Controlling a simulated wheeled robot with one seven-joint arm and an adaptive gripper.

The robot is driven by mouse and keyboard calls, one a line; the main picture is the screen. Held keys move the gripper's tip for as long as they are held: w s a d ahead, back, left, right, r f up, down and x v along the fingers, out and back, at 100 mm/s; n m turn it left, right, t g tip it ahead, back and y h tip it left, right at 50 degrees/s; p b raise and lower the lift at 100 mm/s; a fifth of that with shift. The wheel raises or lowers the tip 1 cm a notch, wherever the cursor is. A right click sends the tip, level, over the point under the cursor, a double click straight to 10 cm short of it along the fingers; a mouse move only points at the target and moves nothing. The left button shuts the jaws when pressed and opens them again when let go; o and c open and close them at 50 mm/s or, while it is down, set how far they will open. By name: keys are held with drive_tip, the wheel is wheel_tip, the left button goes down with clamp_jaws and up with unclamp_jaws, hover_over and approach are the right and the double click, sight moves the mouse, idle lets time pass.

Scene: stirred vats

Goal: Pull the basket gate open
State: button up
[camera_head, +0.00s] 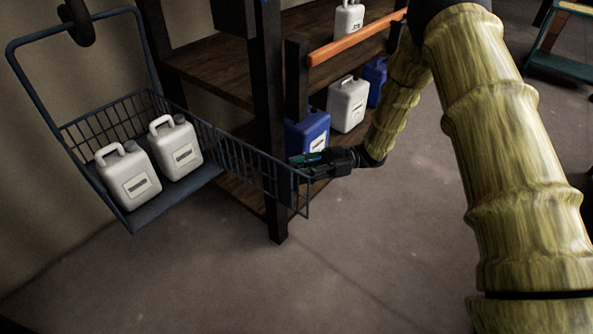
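A dark blue wire basket (176,194) hangs at the left, with two white jugs, one (128,175) in front and one (176,148) behind, upright on its floor. Its wire gate (250,165) is swung out, reaching right past the basket's floor edge, so the basket's right side stands open. My gripper (300,161) is at the gate's far right end, at its upper edge. The fingers are small, dark and overlap the gate, so I cannot tell whether they are closed on it or only touching.
A wooden shelf rack with a dark post (270,120) stands close behind the gate. A blue jug (309,130) and a white jug (347,104) stand on its lower shelf, near my gripper. An orange rail (355,38) crosses above. The floor (330,250) in front is clear.

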drive_tip(key=v, duration=1)
drive_tip(key=shift+d, duration=0.3)
drive_tip(key=shift+w, duration=0.1)
drive_tip(key=a+f+m+t+h, duration=0.3)
drive_tip(key=a+f+m+t, duration=0.2)
drive_tip(key=f+m+t, duration=0.6)
drive_tip(key=s+d+f+m+t+h, duration=0.15)
drive_tip(key=s+f+m+h, duration=0.25)
drive_tip(key=s+f+h, duration=0.55)
drive_tip(key=s+d+f+m+g+h, duration=0.25)
drive_tip(key=s+d+f+g, duration=0.2)
drive_tip(key=s+f, duration=0.75)
drive_tip(key=s+d+r+m+g+h, duration=0.1)
drive_tip(key=s+d+m+g, duration=0.1)
drive_tip(key=s, duration=0.8)
drive_tip(key=s+d+r+m+g+h, duration=0.1)
drive_tip(key=s+d+m+g, duration=0.15)
drive_tip(key=s, duration=0.75)
wheel_tip(320, 180, up, 14)
drive_tip(key=n+p, duration=0.1)
drive_tip(key=p, duration=1.2)
drive_tip(key=shift+h, duration=0.3)
